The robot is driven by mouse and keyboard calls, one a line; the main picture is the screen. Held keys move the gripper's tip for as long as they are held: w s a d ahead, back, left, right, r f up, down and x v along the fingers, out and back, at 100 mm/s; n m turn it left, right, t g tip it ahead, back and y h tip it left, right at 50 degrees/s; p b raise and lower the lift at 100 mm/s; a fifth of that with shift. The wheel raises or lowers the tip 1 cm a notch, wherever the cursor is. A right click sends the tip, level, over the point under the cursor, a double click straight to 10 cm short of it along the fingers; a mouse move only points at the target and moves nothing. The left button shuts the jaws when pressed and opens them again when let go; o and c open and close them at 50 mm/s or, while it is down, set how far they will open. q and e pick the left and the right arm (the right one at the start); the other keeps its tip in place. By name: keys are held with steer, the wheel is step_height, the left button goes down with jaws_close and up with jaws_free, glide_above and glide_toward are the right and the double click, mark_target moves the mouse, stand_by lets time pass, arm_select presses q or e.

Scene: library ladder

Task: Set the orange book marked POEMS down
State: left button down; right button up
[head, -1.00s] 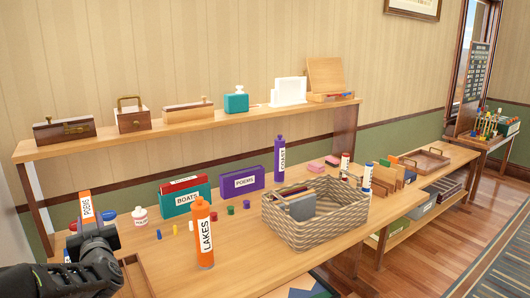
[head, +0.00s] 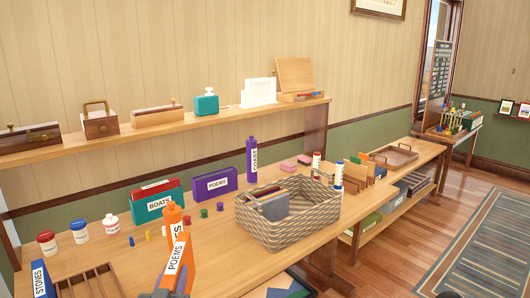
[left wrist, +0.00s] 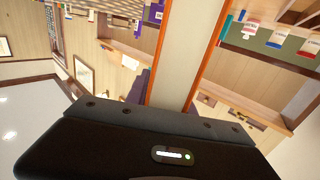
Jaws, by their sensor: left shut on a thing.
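The orange book marked POEMS (head: 178,257) is upright, slightly tilted, in the lower left of the head view, its white label facing me. In the left wrist view the book (left wrist: 187,50) stands out from the gripper, pale pages between two orange covers. My left gripper (left wrist: 172,108) is shut on it; the head view barely shows the jaws. The book hides part of the orange LAKES bottle (head: 172,214). Its lower end is cut off, so I cannot tell its height above the table.
A wooden slotted rack (head: 92,284) is at the lower left, beside the blue STONES book (head: 43,281). A wicker basket (head: 290,225) holds books at right. The teal BOATS book (head: 158,203) and purple POEMS book (head: 214,185) stand behind. Bare tabletop (head: 222,245) lies between book and basket.

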arm_select(q)
steer(key=shift+s+d+f+m+h, duration=0.15)
steer(key=shift+d+f+h, duration=0.1)
steer(key=shift+d, duration=0.3)
steer(key=shift+s+d+f+m+h, duration=0.15)
steer(key=shift+d+h, duration=0.1)
steer(key=shift+d, duration=0.3)
